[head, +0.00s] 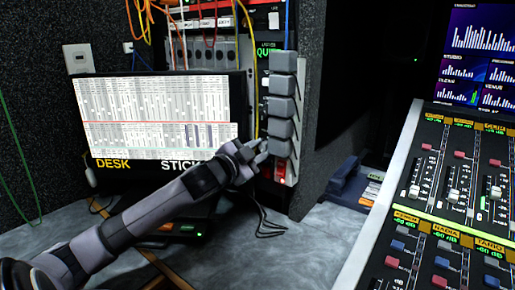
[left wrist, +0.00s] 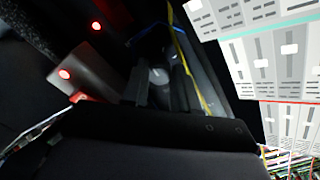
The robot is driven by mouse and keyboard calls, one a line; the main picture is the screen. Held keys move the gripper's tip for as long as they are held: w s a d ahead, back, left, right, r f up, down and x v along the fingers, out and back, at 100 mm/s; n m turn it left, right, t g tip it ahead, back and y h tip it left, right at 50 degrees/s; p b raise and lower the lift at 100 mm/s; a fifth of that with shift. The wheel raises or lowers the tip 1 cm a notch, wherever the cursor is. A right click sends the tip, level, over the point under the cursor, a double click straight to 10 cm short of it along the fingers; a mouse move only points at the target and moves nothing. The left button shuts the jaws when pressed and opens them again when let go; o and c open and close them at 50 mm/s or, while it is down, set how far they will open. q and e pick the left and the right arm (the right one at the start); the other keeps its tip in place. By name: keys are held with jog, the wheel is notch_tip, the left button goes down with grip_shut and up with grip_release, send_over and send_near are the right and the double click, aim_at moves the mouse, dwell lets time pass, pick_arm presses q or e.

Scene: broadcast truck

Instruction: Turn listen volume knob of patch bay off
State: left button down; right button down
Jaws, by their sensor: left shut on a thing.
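The patch bay (head: 205,52) is the rack panel with plugged cables at the top centre of the head view. Its lower part is behind the screen. My left gripper (head: 260,151) is at the rack's right side, low down, against the panel edge beside a column of grey blocks. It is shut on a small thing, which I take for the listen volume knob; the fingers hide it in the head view. In the left wrist view the fingers are dark, and the knob's setting cannot be read. My right gripper is not in view.
A screen (head: 160,112) with fader graphics stands just left of my gripper. Grey blocks (head: 281,106) are stacked close on its right. Yellow and orange cables hang from above. A mixing desk (head: 452,190) fills the right. The grey desktop (head: 318,245) in front has bare room.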

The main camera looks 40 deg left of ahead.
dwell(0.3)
pick_arm(q)
jog(key=c, duration=0.9)
grip_release()
jog(key=shift+o, duration=0.2)
jog(key=s, duration=0.7)
jog(key=shift+d+p, duration=0.3)
jog(key=shift+d, duration=0.1)
jog(key=shift+s, duration=0.1)
